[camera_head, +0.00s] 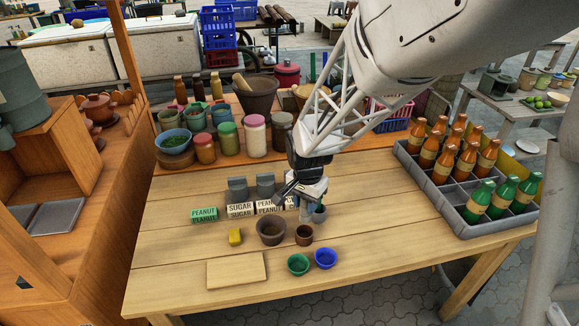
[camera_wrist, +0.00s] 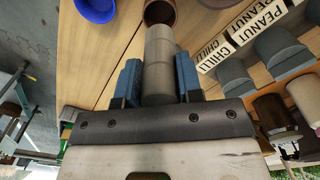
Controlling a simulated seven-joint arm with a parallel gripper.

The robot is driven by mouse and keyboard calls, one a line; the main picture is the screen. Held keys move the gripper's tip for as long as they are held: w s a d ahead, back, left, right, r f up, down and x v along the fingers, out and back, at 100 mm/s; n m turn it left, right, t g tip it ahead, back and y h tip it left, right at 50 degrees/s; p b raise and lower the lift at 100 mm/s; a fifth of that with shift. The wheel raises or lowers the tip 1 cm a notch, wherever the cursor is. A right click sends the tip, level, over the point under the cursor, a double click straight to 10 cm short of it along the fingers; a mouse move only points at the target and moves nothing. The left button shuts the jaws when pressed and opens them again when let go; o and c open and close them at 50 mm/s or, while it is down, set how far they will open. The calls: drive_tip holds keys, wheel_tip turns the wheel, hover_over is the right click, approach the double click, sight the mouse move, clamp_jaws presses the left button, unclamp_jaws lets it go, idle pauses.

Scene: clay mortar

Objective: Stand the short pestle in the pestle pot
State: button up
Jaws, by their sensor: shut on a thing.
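My gripper (camera_wrist: 158,85) is shut on the short pestle (camera_wrist: 160,62), a plain grey cylinder between the two blue finger pads in the wrist view. The pestle points out past the fingertips, its far end apart from any pot in the head view. In the head view my gripper (camera_head: 312,192) hangs over the table, behind and slightly right of the small brown pestle pot (camera_head: 303,235). The pot also shows in the wrist view (camera_wrist: 160,12), just beyond the pestle's far end, which partly covers it.
A wider brown mortar (camera_head: 271,232) stands left of the pot. Green (camera_head: 298,264) and blue (camera_head: 325,258) bowls stand in front. Labelled blocks (camera_head: 240,210) stand behind; a bottle crate (camera_head: 470,215) is at right.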

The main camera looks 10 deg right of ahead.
sight(305, 220)
drive_tip(key=shift+f, duration=3.8)
drive_tip(key=o, duration=1)
drive_tip(key=shift+r, duration=3.9)
